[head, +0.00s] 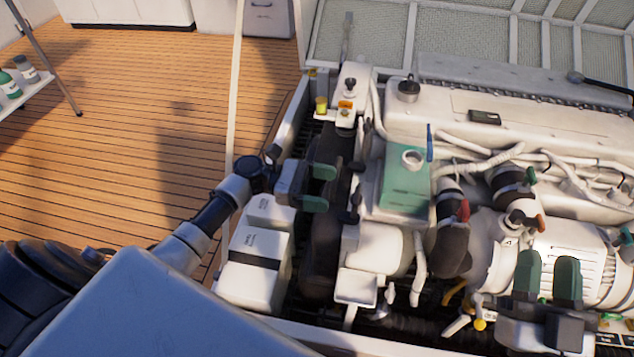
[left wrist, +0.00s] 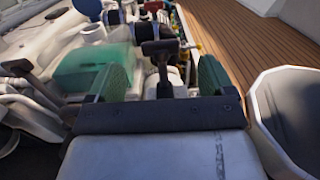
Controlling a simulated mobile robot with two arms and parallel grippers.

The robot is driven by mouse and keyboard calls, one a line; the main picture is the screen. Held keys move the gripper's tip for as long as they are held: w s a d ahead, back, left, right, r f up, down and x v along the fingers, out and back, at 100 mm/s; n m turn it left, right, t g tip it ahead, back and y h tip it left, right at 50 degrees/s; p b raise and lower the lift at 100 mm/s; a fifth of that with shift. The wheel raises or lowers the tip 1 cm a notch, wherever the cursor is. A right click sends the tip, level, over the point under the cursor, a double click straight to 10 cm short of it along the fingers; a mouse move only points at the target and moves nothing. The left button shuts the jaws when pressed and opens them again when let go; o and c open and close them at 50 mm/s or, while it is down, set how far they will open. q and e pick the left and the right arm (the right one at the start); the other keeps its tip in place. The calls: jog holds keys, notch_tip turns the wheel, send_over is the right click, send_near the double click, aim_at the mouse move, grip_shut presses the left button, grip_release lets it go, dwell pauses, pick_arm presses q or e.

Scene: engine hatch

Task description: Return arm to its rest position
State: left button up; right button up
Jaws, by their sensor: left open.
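My left arm comes in from the lower left over the white-edged engine bay. My left gripper (head: 320,188) is open, its two green fingers apart, left of the green box (head: 403,192) on the engine. In the left wrist view the gripper (left wrist: 163,84) is open too. A dark T-shaped handle (left wrist: 162,49) shows beyond and between the fingers; I cannot tell whether it touches them. No held object is visible. My right gripper (head: 548,276) is at the lower right over the engine, its green fingers pointing up with a gap between them and nothing visible in it.
The engine (head: 510,115) fills the right side, with hoses and pipes. A white box with a black band (head: 255,265) lies just below my left gripper. The raised hatch (head: 480,35) stands behind. The wooden floor (head: 140,120) at left is mostly clear; a shelf with bottles (head: 25,95) stands there.

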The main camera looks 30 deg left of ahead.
pick_arm(q)
jog(key=shift+s+a, duration=0.2)
jog(key=shift+a, duration=0.5)
pick_arm(e)
jog(key=shift+w+f+g, duration=0.15)
jog(key=shift+f+g, duration=0.15)
jog(key=shift+f, duration=0.05)
